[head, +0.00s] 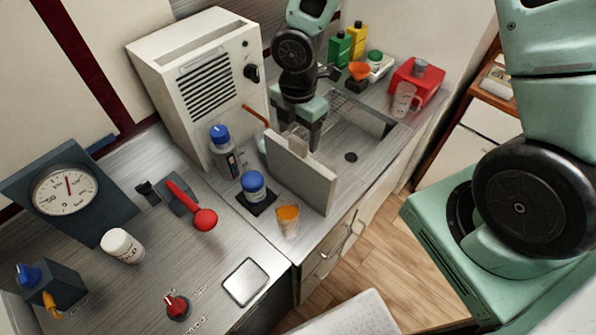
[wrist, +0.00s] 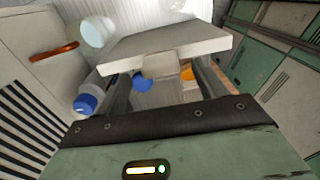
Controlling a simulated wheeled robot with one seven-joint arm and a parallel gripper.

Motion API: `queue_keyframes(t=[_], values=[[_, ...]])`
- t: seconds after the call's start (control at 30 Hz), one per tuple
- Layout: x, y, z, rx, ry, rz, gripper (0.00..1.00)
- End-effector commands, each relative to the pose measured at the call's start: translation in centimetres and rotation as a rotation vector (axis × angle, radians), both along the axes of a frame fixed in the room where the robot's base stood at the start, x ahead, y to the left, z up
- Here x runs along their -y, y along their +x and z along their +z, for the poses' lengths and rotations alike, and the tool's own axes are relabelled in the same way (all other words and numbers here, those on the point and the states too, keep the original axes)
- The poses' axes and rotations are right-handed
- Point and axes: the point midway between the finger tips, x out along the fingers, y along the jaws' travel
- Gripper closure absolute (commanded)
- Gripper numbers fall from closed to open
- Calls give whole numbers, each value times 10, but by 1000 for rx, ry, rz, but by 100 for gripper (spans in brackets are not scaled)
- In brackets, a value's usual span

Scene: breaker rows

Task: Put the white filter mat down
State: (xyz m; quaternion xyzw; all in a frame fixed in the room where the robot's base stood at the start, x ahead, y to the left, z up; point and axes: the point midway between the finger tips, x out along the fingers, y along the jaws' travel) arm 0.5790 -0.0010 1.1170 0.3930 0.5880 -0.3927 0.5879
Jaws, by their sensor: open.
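The white filter mat (head: 302,172) is a pale flat slab standing on edge on the steel counter beside the sink. A small block-like tab sticks out from it. My gripper (head: 302,135) is above the mat, pointing down, with its fingers at the tab. In the wrist view the mat (wrist: 165,42) lies across the space beyond the fingertips. The open fingers of my gripper (wrist: 163,85) stand on either side of the tab, with gaps visible. The mat's lower edge is partly hidden.
A blue-capped bottle (head: 224,152), a blue-lidded jar (head: 254,187) and an orange-filled cup (head: 287,220) stand close left and in front of the mat. The white louvred cabinet (head: 205,85) is behind. The sink basin (head: 350,140) lies right.

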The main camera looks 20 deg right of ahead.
Motion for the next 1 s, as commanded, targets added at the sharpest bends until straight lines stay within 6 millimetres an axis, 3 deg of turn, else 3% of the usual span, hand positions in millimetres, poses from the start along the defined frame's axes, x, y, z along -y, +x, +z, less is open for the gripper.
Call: queue_keyframes(t=[0.2,0.5,0.57,0.73,0.8,1.0], values=[[-1,-2,-28,-3,-1,3,29],[0,-1,-33,0,0,0,29],[0,-1,-33,0,0,0,43],[0,-1,-33,0,0,0,90],[0,-1,-33,0,0,0,100],[0,-1,-32,0,0,0,100]])
